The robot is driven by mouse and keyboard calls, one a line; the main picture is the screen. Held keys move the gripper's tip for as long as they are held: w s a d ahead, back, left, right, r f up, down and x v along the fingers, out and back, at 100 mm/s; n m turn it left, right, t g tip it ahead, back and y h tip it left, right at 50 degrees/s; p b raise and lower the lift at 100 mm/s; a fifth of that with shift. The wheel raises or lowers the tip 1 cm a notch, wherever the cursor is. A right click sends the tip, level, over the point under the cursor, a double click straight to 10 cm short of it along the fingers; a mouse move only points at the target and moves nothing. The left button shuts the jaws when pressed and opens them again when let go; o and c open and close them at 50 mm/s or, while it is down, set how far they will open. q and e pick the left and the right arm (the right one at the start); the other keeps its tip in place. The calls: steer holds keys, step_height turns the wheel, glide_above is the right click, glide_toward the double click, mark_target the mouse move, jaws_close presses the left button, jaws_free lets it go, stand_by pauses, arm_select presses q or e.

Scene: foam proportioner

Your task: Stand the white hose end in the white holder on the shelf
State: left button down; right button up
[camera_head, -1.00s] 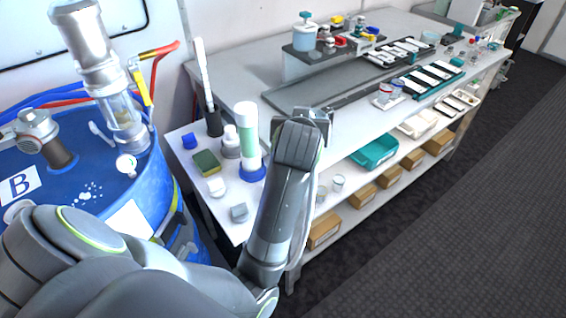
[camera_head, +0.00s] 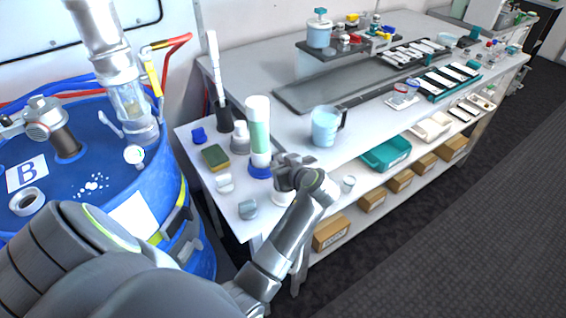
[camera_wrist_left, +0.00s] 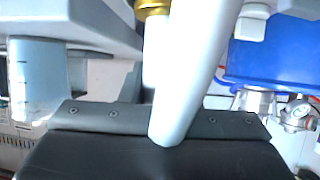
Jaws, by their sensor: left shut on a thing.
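My left gripper (camera_head: 292,172) is at the near edge of the white table (camera_head: 190,137). In the left wrist view a white tapered tube (camera_wrist_left: 188,75), which I take as the white hose end, runs to the dark jaw faces of this gripper (camera_wrist_left: 165,128). The jaws are shut on it. In the head view a small white piece (camera_head: 283,198) shows just under the gripper; I cannot tell if it is the hose end or the white holder. The lower shelf (camera_head: 350,212) is partly hidden by my arm. My right gripper is not in view.
A tall white-and-green tube (camera_head: 259,130) on a blue base stands close left of the gripper. A light blue jug (camera_head: 325,128) stands behind it. A small clear cup (camera_head: 348,183) and cardboard boxes (camera_head: 331,234) are near the lower shelf. A blue drum (camera_head: 110,175) stands left.

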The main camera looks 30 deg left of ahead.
arm_select(q)
steer(key=shift+f+b, duration=1.15)
steer(key=shift+f, duration=0.65)
steer(key=shift+f+b, duration=0.4)
steer(key=shift+f, duration=0.1)
steer(key=c, duration=1.4)
jaws_free()
steer(key=shift+d, duration=0.1)
steer(key=shift+o, duration=0.2)
steer(key=shift+s, duration=0.1)
